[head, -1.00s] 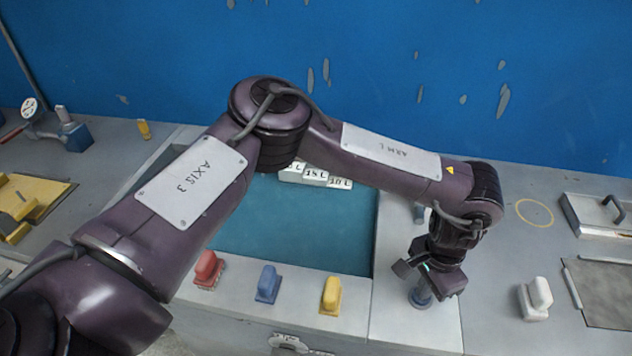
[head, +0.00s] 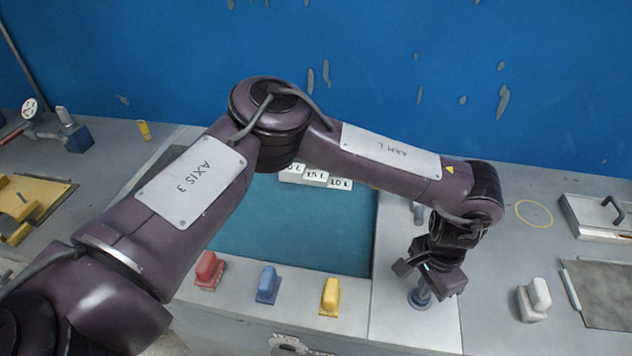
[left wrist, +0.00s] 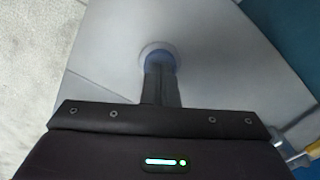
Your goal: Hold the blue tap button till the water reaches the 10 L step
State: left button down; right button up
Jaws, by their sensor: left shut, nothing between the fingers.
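The blue tap button (head: 420,298) stands on the grey counter right of the basin, in a pale round collar. My left gripper (head: 425,282) points down over it, shut and empty. In the left wrist view, the shut fingers (left wrist: 161,82) overlap the blue cap (left wrist: 158,57) and seem to touch it; how far it is pressed I cannot tell. Teal water (head: 290,232) fills the basin. White step labels (head: 316,177) show at its back; 15 L and 20 L seem readable. My arm partly covers the labels to the left, and I cannot make out 10 L.
Red (head: 209,270), blue (head: 267,284) and yellow (head: 330,296) handles stand along the basin's front edge. A white handle (head: 535,299) and a lidded tray (head: 598,216) are on the right counter. A blue wall (head: 450,80) closes the back.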

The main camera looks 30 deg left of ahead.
pick_arm(q)
jog(key=shift+r+p, duration=2.3)
jog(key=shift+r, duration=1)
